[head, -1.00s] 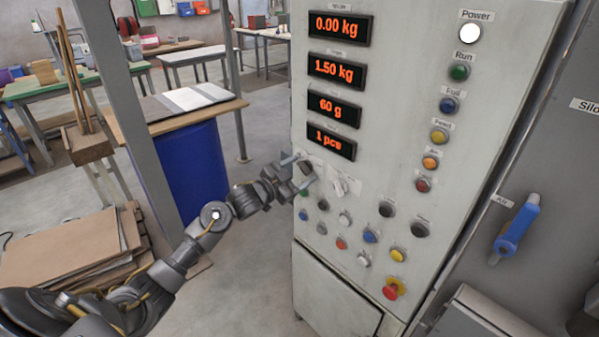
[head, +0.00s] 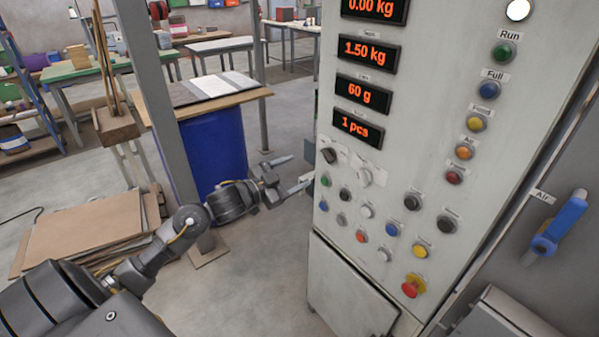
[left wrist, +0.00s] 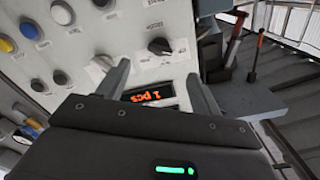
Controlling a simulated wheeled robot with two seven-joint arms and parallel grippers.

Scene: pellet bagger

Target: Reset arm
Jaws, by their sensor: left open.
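My left arm comes in from the left of the head view. Its gripper (head: 299,170) is open and empty, just left of the control panel's (head: 440,130) edge. A black selector knob (head: 329,155) sits close to the right of the fingertips, apart from them in the head view. In the left wrist view the black knob (left wrist: 159,46) shows beyond the gap between the two fingers (left wrist: 157,72). A white selector knob (head: 365,177) is to its right on the panel. My right gripper is not in view.
Displays read 1.50 kg, 60 g and 1 pcs (head: 357,127). Several push buttons and a red emergency stop (head: 412,286) fill the lower panel. A blue drum (head: 213,150) under a board and a grey post (head: 160,100) stand behind my arm. Flat cardboard (head: 85,235) lies left.

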